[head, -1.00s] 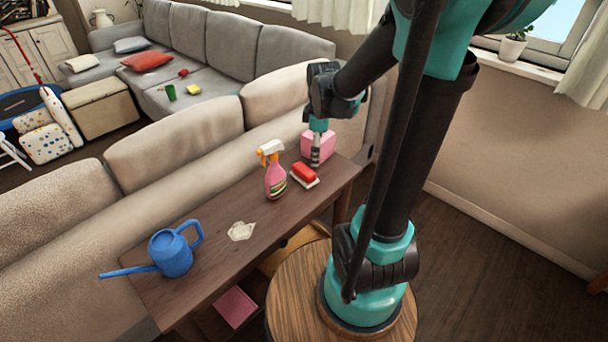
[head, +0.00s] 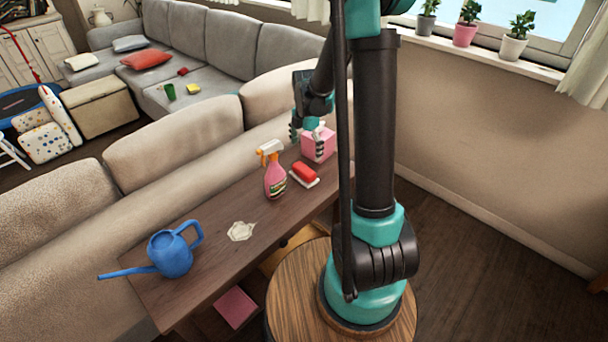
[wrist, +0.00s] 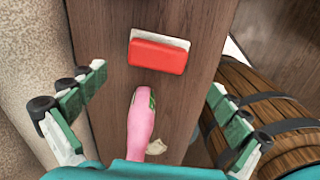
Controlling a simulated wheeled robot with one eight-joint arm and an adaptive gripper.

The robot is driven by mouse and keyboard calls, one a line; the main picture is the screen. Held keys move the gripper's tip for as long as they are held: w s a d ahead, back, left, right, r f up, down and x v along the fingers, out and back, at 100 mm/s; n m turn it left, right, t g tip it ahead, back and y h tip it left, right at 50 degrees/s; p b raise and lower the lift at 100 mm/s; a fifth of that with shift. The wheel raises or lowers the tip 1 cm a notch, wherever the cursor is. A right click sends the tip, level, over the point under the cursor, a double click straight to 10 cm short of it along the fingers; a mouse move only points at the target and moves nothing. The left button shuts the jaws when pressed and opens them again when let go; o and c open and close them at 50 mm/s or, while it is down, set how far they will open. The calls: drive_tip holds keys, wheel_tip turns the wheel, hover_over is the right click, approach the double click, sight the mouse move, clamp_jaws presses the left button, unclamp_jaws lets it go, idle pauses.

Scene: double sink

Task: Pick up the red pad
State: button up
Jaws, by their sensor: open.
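The red pad (head: 305,172) lies on the dark wooden console table (head: 205,265), with a white layer or piece under it, right of the spray bottle. In the wrist view the red pad (wrist: 157,56) is at upper middle, its long side across the picture. My gripper (head: 308,138) is above the far end of the table, by the pink tissue box. In the wrist view my gripper (wrist: 157,82) is open and empty. Its fingers are spread wide to the left and right, and the pad is beyond them, between their lines and not touched.
The pink spray bottle (head: 274,177) stands close left of the pad; it also shows below the pad in the wrist view (wrist: 141,122). A pink tissue box (head: 318,147) is behind the pad. A blue watering can (head: 170,253) is at the near end. The sofa back borders the table.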

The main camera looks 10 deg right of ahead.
sight(304, 168)
wheel_tip(304, 168, down, 4)
drive_tip(key=shift+f, duration=0.15)
drive_tip(key=shift+a+f, duration=0.15)
drive_tip(key=shift+f, duration=1.15)
drive_tip(key=shift+a+f, duration=0.1)
drive_tip(key=shift+f, duration=1.15)
drive_tip(key=c, duration=0.9)
